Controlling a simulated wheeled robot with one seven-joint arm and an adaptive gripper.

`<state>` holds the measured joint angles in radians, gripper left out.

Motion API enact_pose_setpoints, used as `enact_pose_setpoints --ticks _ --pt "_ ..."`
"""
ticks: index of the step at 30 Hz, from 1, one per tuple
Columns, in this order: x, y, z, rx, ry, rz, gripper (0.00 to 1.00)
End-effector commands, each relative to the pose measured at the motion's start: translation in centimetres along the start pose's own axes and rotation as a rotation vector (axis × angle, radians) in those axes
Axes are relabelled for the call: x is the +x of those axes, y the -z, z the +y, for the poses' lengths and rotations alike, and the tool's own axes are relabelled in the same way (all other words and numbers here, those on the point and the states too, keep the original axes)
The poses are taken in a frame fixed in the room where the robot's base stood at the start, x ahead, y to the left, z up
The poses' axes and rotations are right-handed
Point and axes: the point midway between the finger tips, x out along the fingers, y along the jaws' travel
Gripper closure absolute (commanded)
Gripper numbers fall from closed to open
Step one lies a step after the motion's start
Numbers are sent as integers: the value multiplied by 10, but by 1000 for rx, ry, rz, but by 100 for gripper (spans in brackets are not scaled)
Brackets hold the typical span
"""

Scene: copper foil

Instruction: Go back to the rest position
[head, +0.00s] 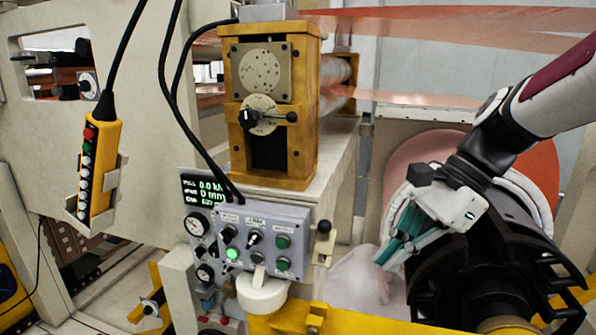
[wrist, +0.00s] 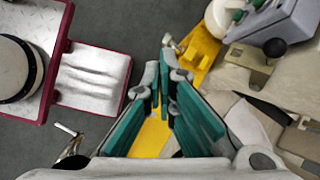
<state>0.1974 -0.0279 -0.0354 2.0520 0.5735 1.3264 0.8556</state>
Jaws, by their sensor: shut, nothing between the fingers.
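My gripper (head: 392,250) is at the right of the head view, at the end of my arm, in front of the copper foil roll (head: 540,160). Its teal fingers point down and to the left. In the wrist view the fingers (wrist: 168,75) come together at their tips, and nothing shows between them. The gripper is right of the grey control box (head: 262,240) and apart from it. A pale rounded shape (head: 355,280) lies just behind and below the fingertips; I cannot tell if they touch it.
A yellow roller stand (head: 270,110) with copper foil (head: 430,25) stands at the centre. A yellow pendant (head: 100,165) hangs at the left on a black cable. A yellow beam (head: 350,320) runs along the bottom. Grey floor (wrist: 120,25) shows in the wrist view.

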Motion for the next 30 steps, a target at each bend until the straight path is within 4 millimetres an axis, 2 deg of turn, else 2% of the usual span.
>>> enact_pose_setpoints --ticks 3,9,15,18,23,30 --pt "-2 -7 29 -253 5 145 100" --pt "-7 -6 72 -690 -24 394 100" --pt "-13 2 104 -1091 -92 630 100" --pt "-15 6 113 -1233 -128 715 100" --pt "-18 9 119 -1351 -162 789 100" --pt "-18 10 120 -1370 -171 799 100"
